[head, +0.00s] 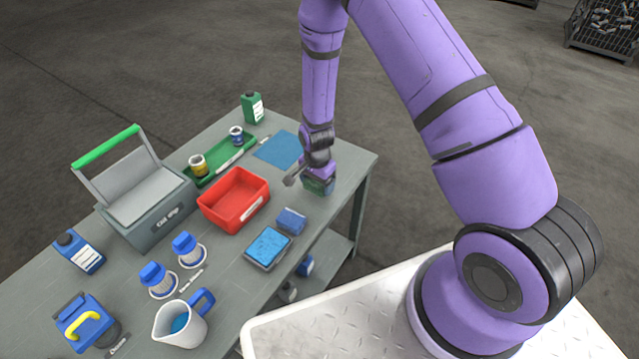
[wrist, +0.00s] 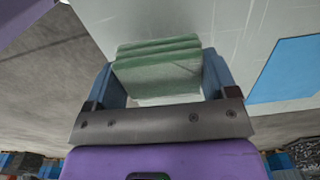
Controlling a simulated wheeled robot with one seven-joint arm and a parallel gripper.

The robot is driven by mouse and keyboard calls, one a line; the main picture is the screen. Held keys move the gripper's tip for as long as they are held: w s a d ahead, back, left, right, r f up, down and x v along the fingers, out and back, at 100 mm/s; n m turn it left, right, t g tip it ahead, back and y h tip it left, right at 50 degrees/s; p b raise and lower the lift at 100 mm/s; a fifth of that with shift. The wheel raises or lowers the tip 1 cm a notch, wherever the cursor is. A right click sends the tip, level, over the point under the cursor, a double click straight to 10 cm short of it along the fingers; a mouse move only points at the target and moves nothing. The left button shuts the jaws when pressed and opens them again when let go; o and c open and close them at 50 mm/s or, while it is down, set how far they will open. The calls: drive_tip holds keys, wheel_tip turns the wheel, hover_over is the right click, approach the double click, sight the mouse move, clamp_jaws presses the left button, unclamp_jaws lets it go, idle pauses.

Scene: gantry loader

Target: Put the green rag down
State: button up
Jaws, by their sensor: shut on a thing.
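The green rag (wrist: 158,68) is folded in layers and sits between the two blue fingers of my gripper (wrist: 162,74) in the wrist view. My gripper is shut on it. In the head view my gripper (head: 318,178) points down over the right end of the grey table (head: 342,172), and the green rag (head: 319,187) shows at its tip, partly covered by the fingers. I cannot tell whether the rag touches the tabletop. A flat blue mat (head: 279,149) lies just to the left and behind, and also shows at the right of the wrist view (wrist: 287,72).
A red bin (head: 234,216), a blue sponge (head: 291,220) and a blue pad in a tray (head: 267,248) stand left of my gripper. A green tray (head: 221,160), a green bottle (head: 253,108) and a grey toolbox (head: 150,218) are farther off. Bare tabletop surrounds the rag.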

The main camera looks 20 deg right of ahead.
drive_tip(key=shift+w+d, duration=0.25)
drive_tip(key=shift+w, duration=0.05)
drive_tip(key=shift+w+d+f, duration=0.5)
drive_tip(key=shift+w+d, duration=0.1)
drive_tip(key=shift+w, duration=0.15)
drive_tip(key=shift+f, duration=1.2)
drive_tip(key=o, duration=0.8)
drive_tip(key=shift+c, duration=0.2)
drive_tip(key=shift+f, duration=0.15)
drive_tip(key=r, duration=1.1)
drive_tip(key=shift+w+a, duration=0.2)
